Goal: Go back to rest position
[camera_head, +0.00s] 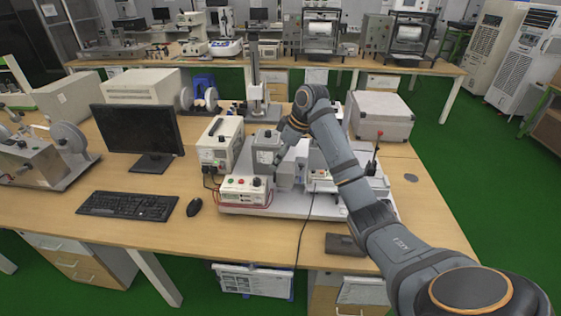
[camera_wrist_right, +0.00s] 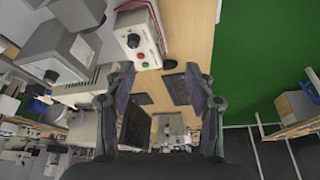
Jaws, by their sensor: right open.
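My right arm comes in from the lower right of the head view and bends over the test bench. My right gripper (camera_head: 283,152) is at the bench's grey test machine (camera_head: 266,140), partly lost against it; I cannot tell from the head view whether they touch. In the wrist view my right gripper (camera_wrist_right: 158,85) has its two dark fingers spread wide, with nothing between them. The white control box (camera_head: 245,190) with red and green buttons is just in front of the machine; it also shows in the wrist view (camera_wrist_right: 138,38). My left gripper is not in view.
A monitor (camera_head: 138,130), keyboard (camera_head: 128,205) and mouse (camera_head: 194,207) are on the wooden table (camera_head: 270,243), left of the machine. A grey case (camera_head: 382,115) stands behind my right arm. Green floor (camera_head: 455,175) is open to the right.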

